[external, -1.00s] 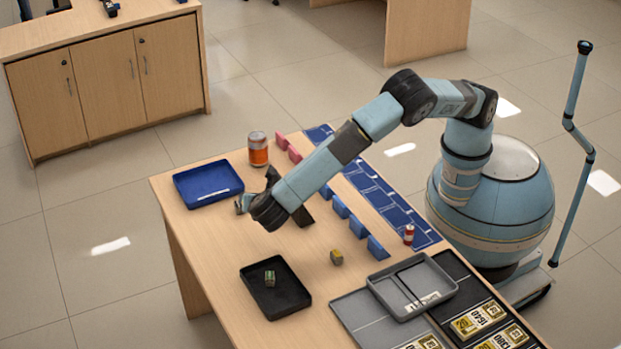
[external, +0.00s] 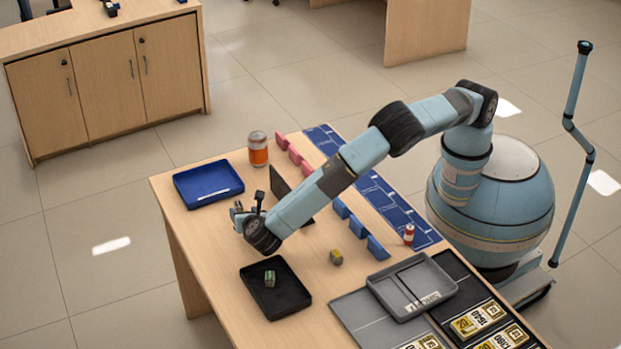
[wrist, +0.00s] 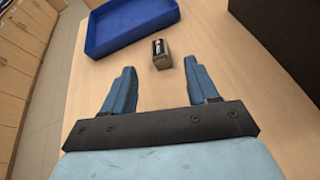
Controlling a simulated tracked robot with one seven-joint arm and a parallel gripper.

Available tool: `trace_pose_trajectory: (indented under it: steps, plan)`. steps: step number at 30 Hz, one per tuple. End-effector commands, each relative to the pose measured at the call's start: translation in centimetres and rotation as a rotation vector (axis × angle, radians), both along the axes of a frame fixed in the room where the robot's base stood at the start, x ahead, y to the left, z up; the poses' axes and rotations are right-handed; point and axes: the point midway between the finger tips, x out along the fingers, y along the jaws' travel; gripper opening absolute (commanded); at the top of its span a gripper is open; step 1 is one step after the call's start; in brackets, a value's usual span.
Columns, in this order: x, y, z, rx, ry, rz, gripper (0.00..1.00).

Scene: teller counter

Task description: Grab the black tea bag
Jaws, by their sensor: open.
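A small black block with a pale label, which looks like the black tea bag (wrist: 161,54), stands on the wooden table in the wrist view. It sits just beyond my fingertips, nearer the right finger. My gripper (wrist: 160,72) is open and empty, with its two blue fingers spread. In the external view my gripper (external: 239,211) is low over the table, between the blue tray and the black tray. I cannot make out the black tea bag clearly there.
A blue tray (external: 187,202) is just beyond the block. A dark upright panel (external: 281,186) stands to the right. A black tray (external: 297,302) holds a green block (external: 269,278). A yellowish block (external: 336,257) and an orange can (external: 258,149) stand on the table.

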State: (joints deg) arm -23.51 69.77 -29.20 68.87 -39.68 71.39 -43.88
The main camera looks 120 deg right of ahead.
Motion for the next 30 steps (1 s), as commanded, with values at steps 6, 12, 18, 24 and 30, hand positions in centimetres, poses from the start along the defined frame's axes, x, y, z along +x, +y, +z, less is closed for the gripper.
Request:
trace_pose_trajectory:
  steps: [6,12,18,24,30]
  plan:
    - [-0.2,-0.9,-0.3,-0.001,0.001,-0.001,0.59]
    - [-0.5,-2.8,-1.1,-0.002,0.000,-0.003,0.59]
    - [-0.8,-5.0,-2.0,0.000,-0.001,-0.002,0.59]
    - [-0.8,-5.3,-2.1,0.001,-0.002,-0.001,0.59]
    - [-0.8,-5.2,-2.1,0.001,-0.002,-0.001,0.44]
